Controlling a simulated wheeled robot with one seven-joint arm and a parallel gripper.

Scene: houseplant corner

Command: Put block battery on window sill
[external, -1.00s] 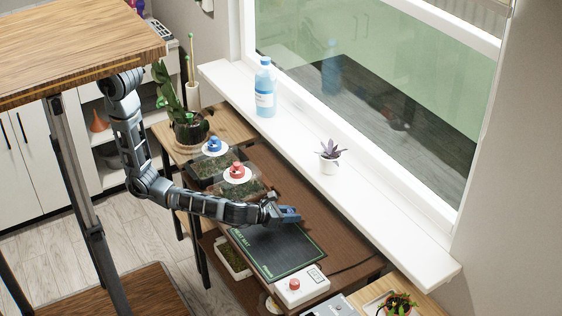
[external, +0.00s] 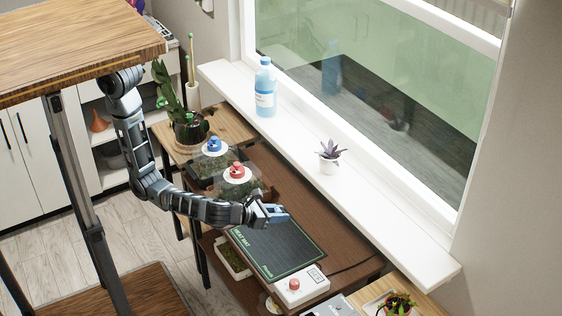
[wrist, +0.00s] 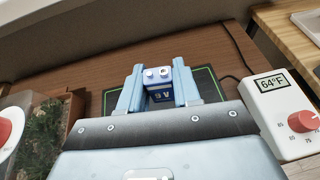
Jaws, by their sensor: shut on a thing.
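The block battery (wrist: 159,78) is a small blue and white block with two round terminals on top and "9 V" on its face. My gripper (wrist: 160,92) is shut on it, one finger on each side, in the wrist view. In the external view my gripper (external: 275,212) is above the far part of the dark heat mat (external: 277,252). The battery is hard to make out there. The white window sill (external: 370,207) runs along the window, behind and to the right of my gripper.
A blue bottle (external: 265,88) and a small potted purple plant (external: 329,157) stand on the sill, with bare sill between and right of them. Terrariums with a red-knobbed lid (external: 237,173) and a blue-knobbed lid (external: 214,147) stand left. A thermostat box (external: 301,286) lies at the mat's near edge.

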